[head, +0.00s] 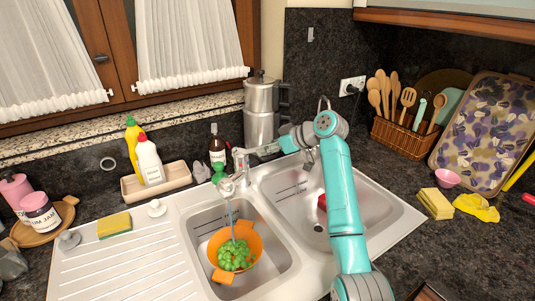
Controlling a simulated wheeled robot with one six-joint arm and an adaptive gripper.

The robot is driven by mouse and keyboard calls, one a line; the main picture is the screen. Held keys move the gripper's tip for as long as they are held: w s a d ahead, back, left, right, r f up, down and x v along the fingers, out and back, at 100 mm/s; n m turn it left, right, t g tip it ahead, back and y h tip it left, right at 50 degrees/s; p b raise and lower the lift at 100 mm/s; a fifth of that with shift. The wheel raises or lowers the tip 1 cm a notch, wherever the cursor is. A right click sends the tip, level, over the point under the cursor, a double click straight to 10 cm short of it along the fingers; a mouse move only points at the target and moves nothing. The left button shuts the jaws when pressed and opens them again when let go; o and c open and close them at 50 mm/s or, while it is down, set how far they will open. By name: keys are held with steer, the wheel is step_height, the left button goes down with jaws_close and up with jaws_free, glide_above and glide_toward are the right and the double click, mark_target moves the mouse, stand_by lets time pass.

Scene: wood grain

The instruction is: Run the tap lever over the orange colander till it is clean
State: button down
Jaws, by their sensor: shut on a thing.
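The orange colander (217,242) sits in the left sink basin with green pieces of food (234,256) in it. The chrome tap (240,163) stands behind the basins, its spout turned over the left basin. A thin stream of water (232,217) falls from the spout into the colander. My gripper (277,147) is at the tap lever (264,150), to the right of the tap body, and is shut on it. The fingertips are small in this view and partly merge with the lever.
The right basin (280,185) holds a red item (322,202), partly hidden by my arm. A tray (155,187) with bottles and a steel pot (262,110) stand behind the sink. Sponges (436,203) and a yellow cloth (477,207) lie on the right counter. The left drainboard is mostly clear.

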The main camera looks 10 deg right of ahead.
steer(key=shift+w+a+r+g+h, duration=0.15)
steer(key=shift+r+g+h, duration=0.25)
steer(key=shift+r, duration=0.15)
steer(key=c, duration=1)
jaws_free()
steer(key=shift+c, duration=0.2)
steer(key=v, duration=1.2)
steer(key=shift+f, duration=0.1)
